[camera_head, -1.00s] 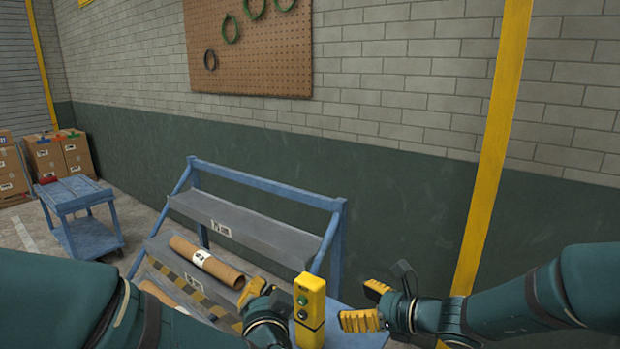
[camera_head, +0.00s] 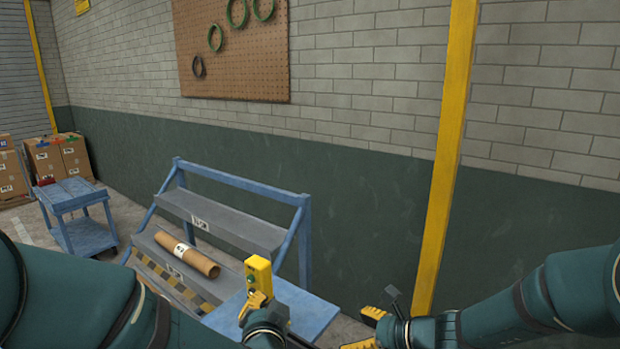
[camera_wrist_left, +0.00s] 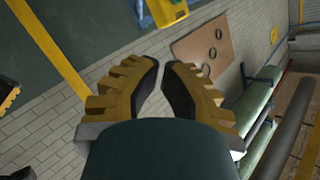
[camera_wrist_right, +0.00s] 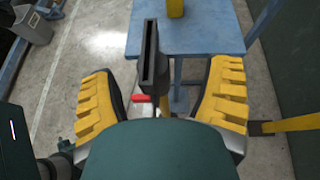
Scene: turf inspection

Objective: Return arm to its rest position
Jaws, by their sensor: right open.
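My left gripper (camera_head: 258,308) is low in the middle of the head view, just in front of a yellow control box (camera_head: 257,272) with a green button. In the left wrist view its fingers (camera_wrist_left: 161,72) have a narrow gap with nothing between them, and the box (camera_wrist_left: 168,12) is beyond the tips. My right gripper (camera_head: 372,328) is at the lower edge, partly cut off. In the right wrist view its fingers (camera_wrist_right: 160,95) are wide apart. A dark narrow bar (camera_wrist_right: 148,55) shows between them; I cannot tell whether it belongs to the gripper.
A blue stepped rack (camera_head: 240,180) holds a brown roll (camera_head: 187,254) with a white label. A blue tabletop (camera_head: 305,312) lies by the box. A yellow post (camera_head: 444,150) stands at the wall. A blue cart (camera_head: 75,195) and cardboard boxes (camera_head: 45,160) are at left.

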